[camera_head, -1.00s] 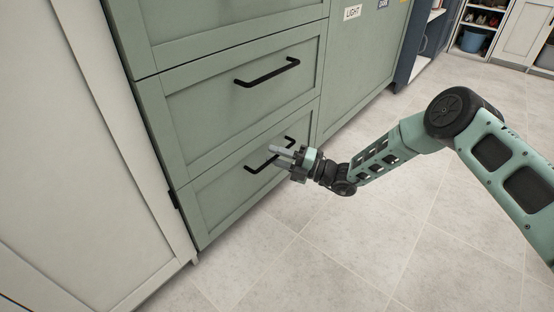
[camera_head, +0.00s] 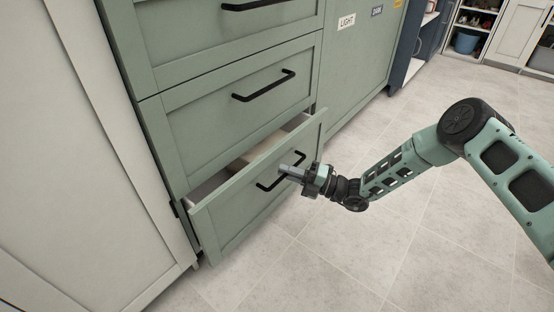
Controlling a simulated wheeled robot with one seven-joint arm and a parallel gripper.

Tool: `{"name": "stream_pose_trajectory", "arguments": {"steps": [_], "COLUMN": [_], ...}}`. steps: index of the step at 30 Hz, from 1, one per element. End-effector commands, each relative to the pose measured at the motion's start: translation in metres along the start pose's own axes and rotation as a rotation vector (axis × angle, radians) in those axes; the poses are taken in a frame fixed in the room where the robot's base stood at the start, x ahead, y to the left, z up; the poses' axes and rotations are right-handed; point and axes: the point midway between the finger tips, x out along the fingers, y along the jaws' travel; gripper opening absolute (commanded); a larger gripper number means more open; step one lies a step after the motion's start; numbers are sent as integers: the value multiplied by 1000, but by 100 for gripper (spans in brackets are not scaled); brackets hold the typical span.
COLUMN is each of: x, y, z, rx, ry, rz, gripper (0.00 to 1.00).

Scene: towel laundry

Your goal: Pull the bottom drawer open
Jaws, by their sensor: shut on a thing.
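The bottom drawer (camera_head: 228,215) of the green cabinet is partly open, and its front stands out from the cabinet face. A strip of its pale inside (camera_head: 217,181) shows behind the front. Its black bar handle (camera_head: 268,186) is partly covered by my gripper. My gripper (camera_head: 286,171) is at the handle's right part, with its grey fingers shut on it. The rest of the arm reaches in from the right.
The middle drawer (camera_head: 200,125) above is closed, with its own black handle (camera_head: 264,86). A pale cabinet (camera_head: 80,150) stands at the left. The tiled floor (camera_head: 330,255) in front of the drawer is clear. Shelves with a blue bin (camera_head: 466,42) stand far back at the right.

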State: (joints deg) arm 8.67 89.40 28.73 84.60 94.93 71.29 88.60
Motion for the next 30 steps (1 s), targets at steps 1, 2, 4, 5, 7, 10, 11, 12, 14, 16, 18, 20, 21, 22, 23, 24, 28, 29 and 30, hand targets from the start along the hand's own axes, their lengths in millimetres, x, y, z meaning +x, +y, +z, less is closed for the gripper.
{"name": "stream_pose_trajectory", "arguments": {"steps": [1,2,4,5,7,10,11,12,14,16,18,20,21,22,23,24,28,29,30], "x": [-13,-20,-38,-46,-64,-89,-96,-107,-122,-140,-157,-172,-182,-189,-196,-205,-231,-237,-243], "y": [10,11,15,17,20,25,26,28,31,35,38,41,42,44,45,47,52,53,54], "z": [-3,-7,-14,-17,-25,-35,-39,-43,-49,-56,-64,-71,-74,-77,-80,-84,-95,-97,-100], "rx": [7,7,7,7,6,6,6,5,5,4,4,4,3,2,3,2,2,2,2], "ry": [-7,-7,-8,-7,-8,-7,-7,-7,-7,-6,-6,-5,-6,-5,-5,-4,-4,-3,-3], "rz": [-3,-3,-3,-3,-3,-2,-2,-2,-1,-2,-1,-2,-2,-1,-2,-1,-2,-2,-2], "gripper": [0,0,0,0,0,0,0,0,0,0,0,0,0,0,0,0,0,0,0]}}
